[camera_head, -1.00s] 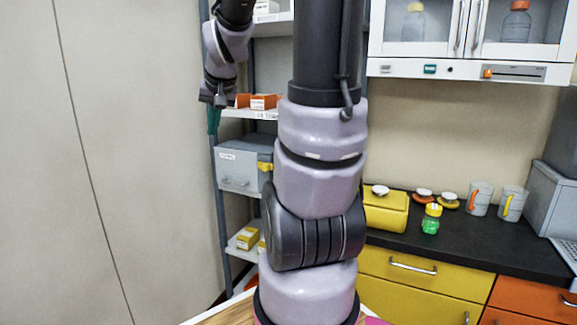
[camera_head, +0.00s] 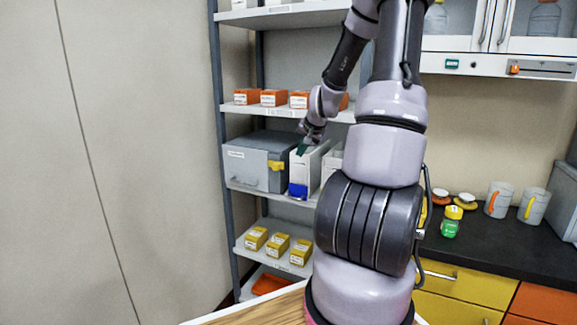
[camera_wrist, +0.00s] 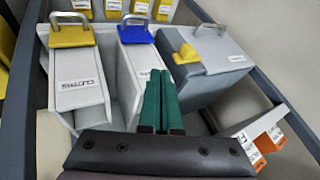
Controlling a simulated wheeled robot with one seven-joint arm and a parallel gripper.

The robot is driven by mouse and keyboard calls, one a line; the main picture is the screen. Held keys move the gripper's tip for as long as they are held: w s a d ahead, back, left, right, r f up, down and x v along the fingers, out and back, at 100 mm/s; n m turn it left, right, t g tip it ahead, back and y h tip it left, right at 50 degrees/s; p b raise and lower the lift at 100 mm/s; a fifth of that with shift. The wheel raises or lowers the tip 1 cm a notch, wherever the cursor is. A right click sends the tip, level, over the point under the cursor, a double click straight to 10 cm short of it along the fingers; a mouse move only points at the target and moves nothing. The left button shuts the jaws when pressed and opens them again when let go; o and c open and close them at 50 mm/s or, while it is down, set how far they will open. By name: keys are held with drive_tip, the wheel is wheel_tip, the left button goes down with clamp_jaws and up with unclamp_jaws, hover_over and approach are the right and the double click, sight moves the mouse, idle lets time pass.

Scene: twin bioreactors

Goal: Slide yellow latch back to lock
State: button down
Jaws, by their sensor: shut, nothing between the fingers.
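The yellow latch (camera_head: 277,177) is on the front of a grey box (camera_head: 247,167) on the middle shelf. In the wrist view the latch (camera_wrist: 210,31) sticks out from the grey box (camera_wrist: 222,53) at upper right. My gripper (camera_head: 302,150) is in front of the shelf, up and to the right of the latch. In the wrist view its green fingers (camera_wrist: 162,80) are together and empty, and point between the white blue-fronted bin and the grey box. The fingers look apart from the latch. Whether they touch the bin is unclear.
White bins stand beside the grey box: one with a blue front (camera_wrist: 135,33), one with a yellow front (camera_wrist: 72,37). Orange boxes (camera_head: 270,97) sit on the shelf above, yellow boxes (camera_head: 278,245) on the shelf below. A dark counter (camera_head: 500,240) is at right.

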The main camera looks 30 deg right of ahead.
sight(274, 164)
drive_tip(key=w+a+f, duration=0.1)
drive_tip(key=w+f, duration=0.1)
drive_tip(key=w, duration=0.1)
drive_tip(key=w+f, duration=0.3)
drive_tip(key=w+a+f, duration=0.1)
drive_tip(key=w+f, duration=0.2)
drive_tip(key=shift+w+a, duration=0.1)
drive_tip(key=shift+a, duration=0.2)
drive_tip(key=shift+w, duration=0.1)
idle(0.4)
drive_tip(key=w+a, duration=0.2)
drive_tip(key=shift+w+a, duration=0.15)
drive_tip(key=shift+w, duration=0.3)
drive_tip(key=shift+r, duration=0.1)
